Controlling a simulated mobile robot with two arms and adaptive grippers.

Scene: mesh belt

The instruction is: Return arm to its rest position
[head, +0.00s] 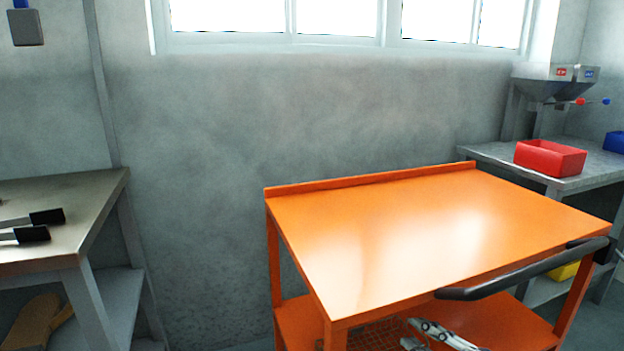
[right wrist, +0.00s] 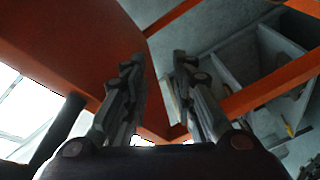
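My right gripper (head: 412,333) shows at the bottom of the head view, below the top of an orange cart (head: 400,215). The cart's top partly hides it, and the arm behind it is out of sight. In the right wrist view the gripper's two fingers (right wrist: 158,62) stand apart with nothing between them. The orange underside of the cart top (right wrist: 75,45) and its legs are close around the fingers there. My left gripper is not in the head view.
An orange mesh (head: 370,334) is beside the gripper under the cart top. A black handle (head: 530,270) runs along the cart's front right. A grey bench with a red bin (head: 550,158) stands right. A metal table (head: 70,205) stands left. The cart top is bare.

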